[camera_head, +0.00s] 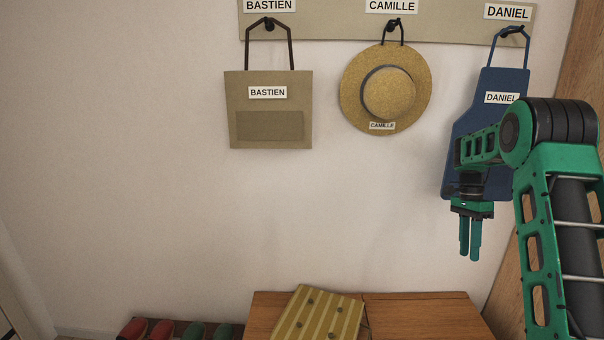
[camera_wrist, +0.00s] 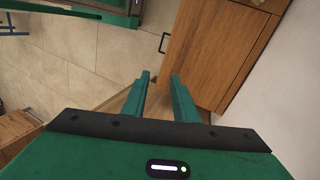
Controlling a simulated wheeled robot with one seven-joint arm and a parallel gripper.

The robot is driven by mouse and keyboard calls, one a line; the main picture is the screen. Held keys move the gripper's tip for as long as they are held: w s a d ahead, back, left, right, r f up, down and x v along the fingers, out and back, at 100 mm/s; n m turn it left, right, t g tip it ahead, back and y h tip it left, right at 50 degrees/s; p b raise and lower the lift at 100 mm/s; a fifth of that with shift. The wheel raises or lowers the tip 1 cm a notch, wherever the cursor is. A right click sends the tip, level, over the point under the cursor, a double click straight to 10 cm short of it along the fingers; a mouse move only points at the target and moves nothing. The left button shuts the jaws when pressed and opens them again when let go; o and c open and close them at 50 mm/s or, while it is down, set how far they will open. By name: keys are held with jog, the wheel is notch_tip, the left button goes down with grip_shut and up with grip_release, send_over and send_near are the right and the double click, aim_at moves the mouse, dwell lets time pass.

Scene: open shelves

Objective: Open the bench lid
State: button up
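The wooden bench (camera_head: 425,318) stands against the wall at the bottom of the head view, with its front cut off by the picture's edge. Its top looks flat and shut, with a seam across it near the middle. A striped yellow-green cushion (camera_head: 318,316) lies on the left part of the top, up to about the seam. My gripper (camera_head: 470,250) hangs fingers-down above the right part of the bench, well clear of it. It also shows in the wrist view (camera_wrist: 160,78), its fingers apart with nothing between them.
A bag (camera_head: 268,125), a straw hat (camera_head: 420,85) and a blue apron (camera_head: 478,135) hang from the peg board above; my arm partly covers the apron. Shoes (camera_head: 160,330) stand left of the bench. The wrist view shows a wooden cabinet (camera_wrist: 215,45) with a dark handle and tiled floor (camera_wrist: 110,50).

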jog(key=s+a+r+n+t, duration=0.1)
jog(key=s+r+n, duration=0.1)
jog(key=s+r, duration=0.35)
jog(key=s+a+r+n, duration=0.1)
jog(key=s+r+n, duration=0.1)
jog(key=s, duration=0.6)
jog(key=s+a+r+n+t, duration=0.1)
jog(key=s+r, duration=0.3)
jog(key=s, duration=0.3)
jog(key=s+a+f+n+t, duration=0.1)
jog(key=s+a+n, duration=0.2)
jog(key=s, duration=0.7)
jog(key=s+a+f+n, duration=0.2)
jog(key=s+a, duration=0.2)
jog(key=s, duration=0.5)
jog(key=shift+s+a+f+n+t, duration=0.3)
jog(key=shift+s+a+n+t, duration=0.1)
